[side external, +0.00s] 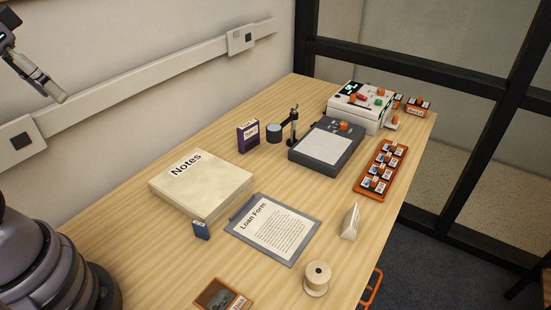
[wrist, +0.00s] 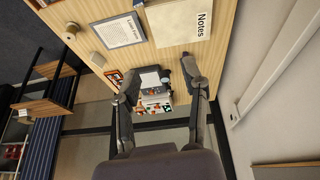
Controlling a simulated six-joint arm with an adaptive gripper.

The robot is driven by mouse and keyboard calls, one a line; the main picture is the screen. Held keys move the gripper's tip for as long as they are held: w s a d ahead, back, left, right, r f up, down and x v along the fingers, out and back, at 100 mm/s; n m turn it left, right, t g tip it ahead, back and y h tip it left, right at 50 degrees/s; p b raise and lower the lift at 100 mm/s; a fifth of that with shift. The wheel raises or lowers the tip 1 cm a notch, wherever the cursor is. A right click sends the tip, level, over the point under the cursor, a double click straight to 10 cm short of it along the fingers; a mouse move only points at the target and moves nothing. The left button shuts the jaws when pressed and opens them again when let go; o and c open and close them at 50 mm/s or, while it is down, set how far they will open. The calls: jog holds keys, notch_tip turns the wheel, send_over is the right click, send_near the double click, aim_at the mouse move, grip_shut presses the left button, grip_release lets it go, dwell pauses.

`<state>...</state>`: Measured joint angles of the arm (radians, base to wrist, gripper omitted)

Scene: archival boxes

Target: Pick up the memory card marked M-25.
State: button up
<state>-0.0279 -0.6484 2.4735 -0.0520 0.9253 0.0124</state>
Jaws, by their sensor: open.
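An orange tray (side external: 381,170) at the right edge of the table holds several small cards with white labels. Their markings are too small to read. A small blue upright piece (side external: 201,230) with a pale label stands by the front of the Notes box; its marking is also unreadable. I cannot tell which item is M-25. My gripper (wrist: 159,77) is open and empty, its fingers spread in the wrist view, high above and apart from the table. In the side view part of it shows at the upper left.
The Notes box (side external: 200,183), Loan Form clipboard (side external: 272,228), purple box (side external: 248,137), dark grey pad device (side external: 325,148) and white machine (side external: 357,106) stand on the table. A spool (side external: 317,278) and white wedge (side external: 351,222) are near the front edge. Bare wood lies between them.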

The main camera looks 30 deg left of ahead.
jog(key=w+d+f+n+g+h, duration=0.1)
jog(key=w+f+n+g+h, duration=0.75)
jog(key=f, duration=0.75)
jog(key=n+t+h, duration=0.7)
jog(key=n+h, duration=0.2)
jog(key=n, duration=0.2)
send_near(201, 224)
jog(key=shift+w+d+r, duration=0.1)
jog(key=shift+d+r, duration=0.05)
jog(key=shift+d, duration=0.45)
jog(key=shift+w+d+r, duration=0.1)
jog(key=shift+d, duration=0.55)
jog(key=shift+d+f, duration=0.1)
jog(key=shift+f, duration=0.15)
jog(key=shift+d+f+n+t, duration=0.1)
jog(key=shift+d+n+t, duration=0.15)
jog(key=shift+d+t, duration=0.1)
jog(key=x, duration=0.6)
jog(key=shift+d, duration=0.35)
grip_shut()
